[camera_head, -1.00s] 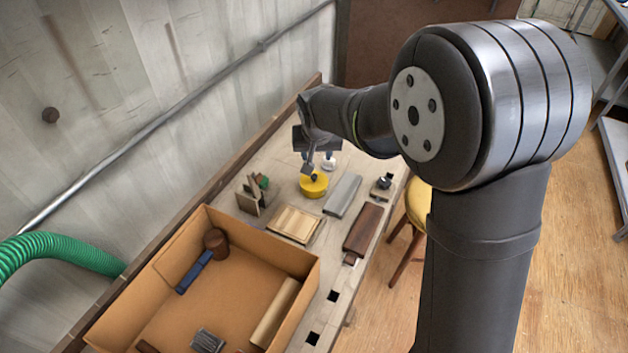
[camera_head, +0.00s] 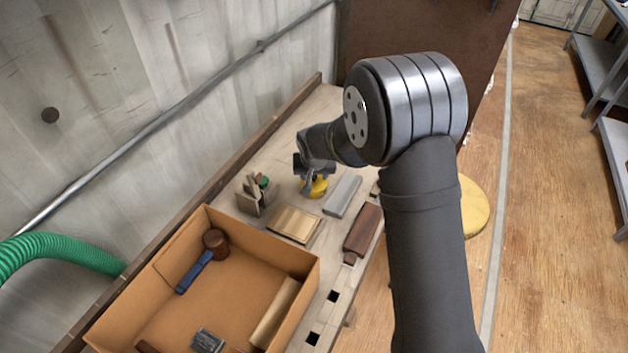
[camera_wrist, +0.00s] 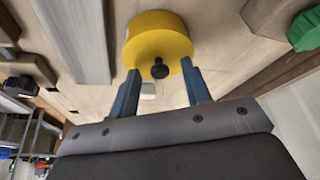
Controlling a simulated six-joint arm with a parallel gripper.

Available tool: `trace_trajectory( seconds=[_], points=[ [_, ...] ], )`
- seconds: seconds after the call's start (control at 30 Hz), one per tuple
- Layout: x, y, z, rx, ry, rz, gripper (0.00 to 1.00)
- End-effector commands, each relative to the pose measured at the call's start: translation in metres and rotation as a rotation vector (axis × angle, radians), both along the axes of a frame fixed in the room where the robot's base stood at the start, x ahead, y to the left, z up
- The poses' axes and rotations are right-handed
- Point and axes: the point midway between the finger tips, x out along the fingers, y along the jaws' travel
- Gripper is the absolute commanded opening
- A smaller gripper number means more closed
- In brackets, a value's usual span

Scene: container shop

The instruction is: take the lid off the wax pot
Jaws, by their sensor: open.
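The wax pot (camera_head: 319,188) is a round yellow container standing on the workbench, partly hidden by my gripper in the head view. My gripper (camera_wrist: 160,84) is open, with one blue finger on each side of the knob. The fingertips overlap the lid's near edge in the picture. I cannot tell whether they touch it. In the head view my gripper (camera_head: 309,188) is right at the pot.
A grey block (camera_head: 342,194) lies just right of the pot. A wooden holder (camera_head: 250,197) stands to its left, and a light wooden board (camera_head: 295,224) lies in front. A large cardboard box (camera_head: 312,280) with tools fills the near bench. A dark brown tool (camera_head: 362,230) lies on the right.

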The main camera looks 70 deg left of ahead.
Motion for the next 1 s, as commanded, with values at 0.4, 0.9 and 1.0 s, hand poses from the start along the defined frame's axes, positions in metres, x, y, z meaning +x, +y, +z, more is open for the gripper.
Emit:
trace_trajectory(
  seconds=[0.4, 0.9, 1.0],
  points=[
    [0.000, 0.002, -0.003, 0.001, 0.000, 0.000, 0.20],
    [0.000, 0.002, 0.002, 0.002, -0.001, 0.000, 0.00],
    [0.001, 0.002, 0.011, 0.003, 0.000, -0.001, 0.00]
  ],
)
